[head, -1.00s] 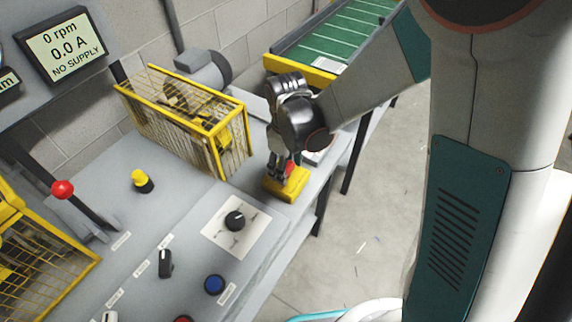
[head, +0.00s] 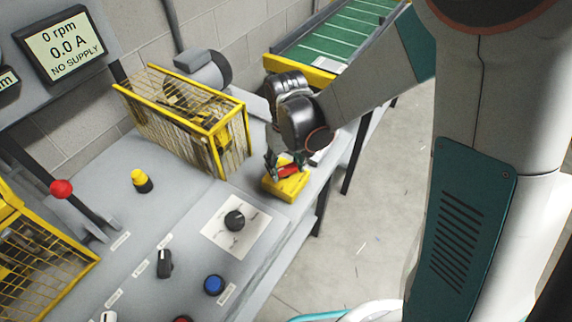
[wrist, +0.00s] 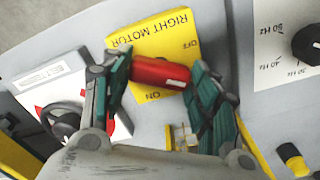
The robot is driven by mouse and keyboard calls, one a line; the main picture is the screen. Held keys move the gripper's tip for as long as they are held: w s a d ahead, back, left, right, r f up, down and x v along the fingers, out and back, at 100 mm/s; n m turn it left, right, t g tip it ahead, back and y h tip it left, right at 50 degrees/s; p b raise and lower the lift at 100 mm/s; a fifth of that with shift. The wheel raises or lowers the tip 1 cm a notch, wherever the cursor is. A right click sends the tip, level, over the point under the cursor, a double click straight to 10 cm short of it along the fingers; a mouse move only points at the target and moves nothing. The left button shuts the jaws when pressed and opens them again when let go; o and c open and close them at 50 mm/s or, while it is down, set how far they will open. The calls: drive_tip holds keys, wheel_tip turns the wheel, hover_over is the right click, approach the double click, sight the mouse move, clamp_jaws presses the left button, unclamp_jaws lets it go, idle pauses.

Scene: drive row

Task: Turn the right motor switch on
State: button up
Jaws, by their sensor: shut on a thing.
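The right motor switch is a yellow plate (head: 284,188) with a red handle (head: 289,171), on the bench's far right part. In the wrist view the plate (wrist: 181,32) reads RIGHT MOTOR, with OFF above the handle's right end and ON below its left part. The red handle (wrist: 160,73) lies nearly level across the picture, slightly tilted. My gripper (head: 286,166) is over the plate; in the wrist view its two fingers (wrist: 160,76) are shut on the handle, one at each end. The handle's base is hidden.
A yellow-framed cage (head: 185,120) stands left of the switch. A black dial (head: 235,220) on a white plate is nearer. The wrist view shows a black knob on a red-and-white plate (wrist: 110,125) close to the left finger. Open floor (head: 365,230) lies to the right.

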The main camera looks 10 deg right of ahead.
sight(286, 167)
drive_tip(key=m, duration=0.5)
drive_tip(key=shift+m, duration=0.3)
drive_tip(key=m, duration=0.5)
drive_tip(key=shift+m, duration=0.4)
drive_tip(key=o, duration=1.1)
drive_tip(key=shift+c, duration=0.2)
wheel_tip(286, 167, up, 8)
drive_tip(key=shift+f, duration=0.25)
